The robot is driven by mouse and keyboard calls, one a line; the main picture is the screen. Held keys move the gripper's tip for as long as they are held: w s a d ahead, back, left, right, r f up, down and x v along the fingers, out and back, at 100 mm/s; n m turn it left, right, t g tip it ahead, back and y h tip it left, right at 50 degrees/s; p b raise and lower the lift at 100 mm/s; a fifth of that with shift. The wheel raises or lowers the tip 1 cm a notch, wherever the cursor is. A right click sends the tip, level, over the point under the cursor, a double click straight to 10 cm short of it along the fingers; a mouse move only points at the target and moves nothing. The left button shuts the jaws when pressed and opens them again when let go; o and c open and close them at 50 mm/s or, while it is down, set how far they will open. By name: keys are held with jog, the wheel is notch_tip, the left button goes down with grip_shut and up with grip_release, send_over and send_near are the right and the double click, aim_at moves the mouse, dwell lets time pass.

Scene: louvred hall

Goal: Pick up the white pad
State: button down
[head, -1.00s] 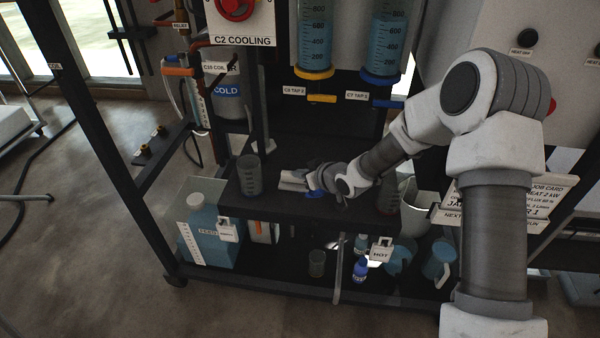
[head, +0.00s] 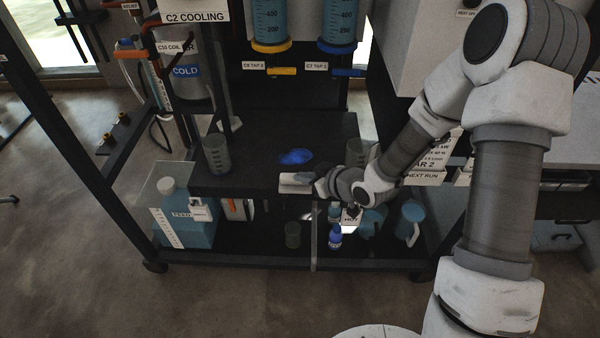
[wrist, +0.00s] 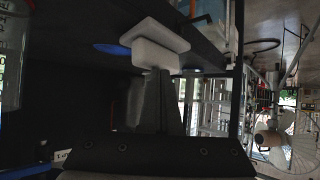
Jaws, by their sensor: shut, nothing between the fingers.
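The white pad (head: 296,188) shows at the front edge of the dark shelf, at the tip end of my gripper (head: 316,185). In the wrist view the pad (wrist: 157,35) is a flat pale slab with a block-like part under it, straight ahead of the dark fingers of my gripper (wrist: 158,75). The fingers are shut, with nothing seen between them. Their tips end right at the block; I cannot tell whether they touch it. A blue patch (head: 296,157) lies on the shelf behind the pad.
A grey beaker (head: 216,155) stands on the shelf (head: 255,170) to the left, another vessel (head: 357,153) to the right. Below are a blue jug (head: 408,222), a small blue bottle (head: 335,236) and a large blue container (head: 185,215). Yellow (head: 283,71) and blue taps hang above.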

jog(key=shift+s+d+f, duration=0.2)
jog(key=shift+d+f, duration=0.1)
jog(key=shift+f, duration=0.2)
jog(key=shift+w+a+r+p, duration=0.15)
jog(key=shift+r+p, duration=0.4)
jog(key=shift+r, duration=0.3)
